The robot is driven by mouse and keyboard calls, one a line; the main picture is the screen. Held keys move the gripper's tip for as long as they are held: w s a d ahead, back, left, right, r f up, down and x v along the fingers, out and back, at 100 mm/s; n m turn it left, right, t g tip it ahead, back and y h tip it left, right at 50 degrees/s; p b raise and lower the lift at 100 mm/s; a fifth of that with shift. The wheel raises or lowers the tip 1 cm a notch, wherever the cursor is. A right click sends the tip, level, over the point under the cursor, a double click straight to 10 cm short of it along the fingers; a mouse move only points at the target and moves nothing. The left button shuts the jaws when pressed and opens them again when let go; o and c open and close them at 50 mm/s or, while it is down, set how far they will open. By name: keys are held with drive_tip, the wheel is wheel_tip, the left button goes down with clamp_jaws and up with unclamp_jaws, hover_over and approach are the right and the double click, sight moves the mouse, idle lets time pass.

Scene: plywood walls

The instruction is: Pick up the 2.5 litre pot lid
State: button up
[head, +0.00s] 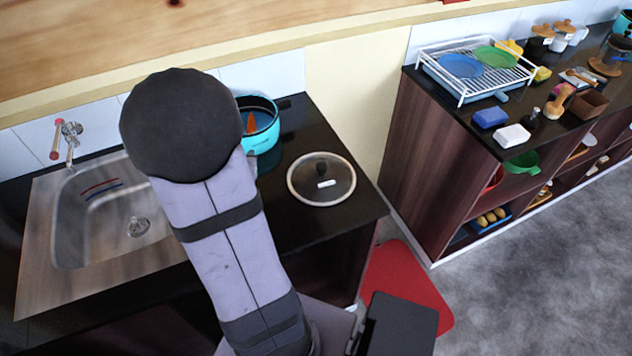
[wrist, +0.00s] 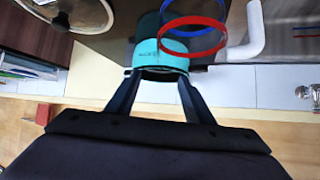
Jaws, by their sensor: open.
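The pot lid (head: 312,190) lies on the dark counter, a round glass disc with a pale rim, a black knob and a small white label. In the wrist view the lid (wrist: 52,14) is at the top left and cut off by the edge. My gripper (wrist: 158,76) is open, and its fingers show no lid between them. A turquoise pot (wrist: 160,60) appears beyond and between the fingertips; I cannot tell how close. In the head view this pot (head: 262,142) stands behind the lid, with something orange inside. My gripper is hidden in the head view.
A metal sink (head: 50,285) with a tap (head: 70,140) is at the left. Red and blue rings (wrist: 193,40) and a white curved piece (wrist: 254,30) show in the wrist view. A dish rack (head: 470,75) stands on the right-hand counter. The wall is close behind the pot.

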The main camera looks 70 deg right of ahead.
drive_tip(key=s+d+f+m+g+h+b, duration=0.2)
drive_tip(key=s+d+f+m+g+b, duration=0.15)
drive_tip(key=s+d+f, duration=0.35)
drive_tip(key=m+g+h+b, duration=0.2)
drive_tip(key=b, duration=0.2)
approach(320, 169)
drive_tip(key=x, duration=0.4)
drive_tip(key=shift+d+f, duration=0.1)
drive_tip(key=shift+f, duration=0.2)
drive_tip(key=shift+d+r, duration=0.1)
drive_tip(key=shift+d+f+n+y+p, duration=0.15)
drive_tip(key=shift+d+f+p, duration=0.1)
drive_tip(key=shift+d, duration=0.2)
drive_tip(key=shift+d+f+n+y+p, duration=0.1)
drive_tip(key=shift+d+f+y+p, duration=0.1)
drive_tip(key=shift+d, duration=0.25)
drive_tip(key=shift+r, duration=0.1)
drive_tip(key=shift+d, duration=0.1)
drive_tip(key=p+x, duration=0.2)
drive_tip(key=x, duration=0.1)
drive_tip(key=shift+s+d+r, duration=0.1)
drive_tip(key=shift+d+r, duration=0.05)
drive_tip(key=shift+d, duration=0.1)
drive_tip(key=shift+x, duration=0.85)
